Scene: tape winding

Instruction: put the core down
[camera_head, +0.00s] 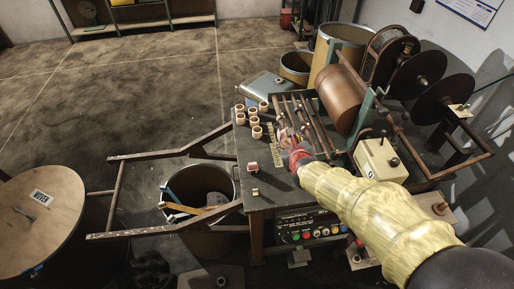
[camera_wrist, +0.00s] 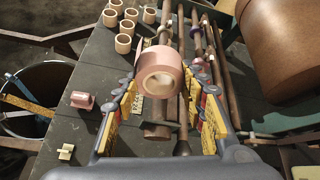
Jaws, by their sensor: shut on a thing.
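A pink ring-shaped core (camera_wrist: 168,84) sits between the two yellow-and-black fingers of my gripper (camera_wrist: 168,88) in the wrist view, its round opening facing the camera. My gripper is shut on it, above the metal rods (camera_wrist: 192,35) of the bench. In the head view my gripper (camera_head: 286,140) is over the middle of the dark bench (camera_head: 236,176), and the core is too small to make out clearly. Whether the core touches a rod below cannot be told.
Several pale cores (camera_head: 254,120) stand at the bench's back left. A brown roller (camera_head: 341,98) and a cream box (camera_head: 380,160) are at right. A bin (camera_head: 205,183) stands left.

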